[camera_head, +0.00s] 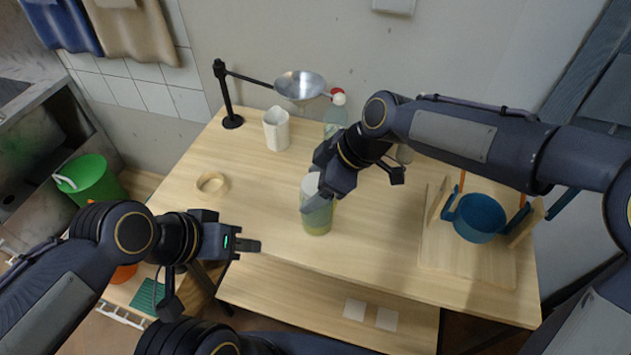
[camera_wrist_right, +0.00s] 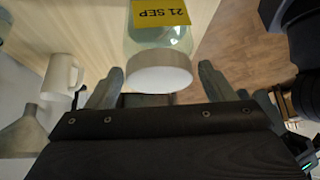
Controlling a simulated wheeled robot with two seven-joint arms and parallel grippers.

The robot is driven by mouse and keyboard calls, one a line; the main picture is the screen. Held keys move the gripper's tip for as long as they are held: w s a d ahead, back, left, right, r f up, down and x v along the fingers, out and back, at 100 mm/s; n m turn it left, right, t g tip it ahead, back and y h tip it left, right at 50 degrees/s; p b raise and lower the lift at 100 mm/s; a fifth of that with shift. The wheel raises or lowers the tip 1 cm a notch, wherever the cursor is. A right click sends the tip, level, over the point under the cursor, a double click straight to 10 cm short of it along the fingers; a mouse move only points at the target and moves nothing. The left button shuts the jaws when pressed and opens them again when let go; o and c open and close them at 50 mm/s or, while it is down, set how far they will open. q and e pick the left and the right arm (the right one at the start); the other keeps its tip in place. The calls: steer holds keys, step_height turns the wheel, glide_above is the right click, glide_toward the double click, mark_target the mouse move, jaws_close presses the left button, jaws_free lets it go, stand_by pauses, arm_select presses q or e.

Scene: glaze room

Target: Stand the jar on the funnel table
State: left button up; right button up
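The jar (camera_head: 318,217) is clear with a white lid and pale greenish contents. It appears upright on the light wooden table (camera_head: 240,160), near the front edge. A steel funnel (camera_head: 300,85) on a black stand is at the back of this table. My right gripper (camera_head: 312,192) is at the jar's top. In the right wrist view, the jar's lid (camera_wrist_right: 160,78) and yellow "21 SEP" label show between the open fingers (camera_wrist_right: 160,85), with gaps on both sides. My left gripper (camera_head: 250,245) is empty by the table's front left edge; its finger gap is not clear.
A white mug (camera_head: 276,129), a tape-like ring (camera_head: 212,184) and a bottle with a red cap (camera_head: 336,118) stand on the table. A blue pot (camera_head: 480,217) sits in a wooden rack at the right. A lower shelf (camera_head: 330,295) holds two white squares. The table's left middle is clear.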

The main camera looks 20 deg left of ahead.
steer(key=shift+r, duration=0.1)
steer(key=s+v, duration=0.1)
steer(key=v, duration=1.1)
steer(key=s+d+f+m+t+h, duration=0.1)
steer(key=s+d+m+t, duration=0.25)
steer(key=d+m, duration=0.9)
steer(key=s+d+f+m+t+h, duration=0.1)
steer(key=s+d+f+m+t, duration=0.1)
steer(key=s+d+f+m, duration=0.6)
steer(key=s+d+f, duration=0.1)
steer(key=s+d, duration=0.3)
steer(key=d, duration=0.1)
steer(key=shift+t+h, duration=0.35)
steer(key=shift+h, duration=0.05)
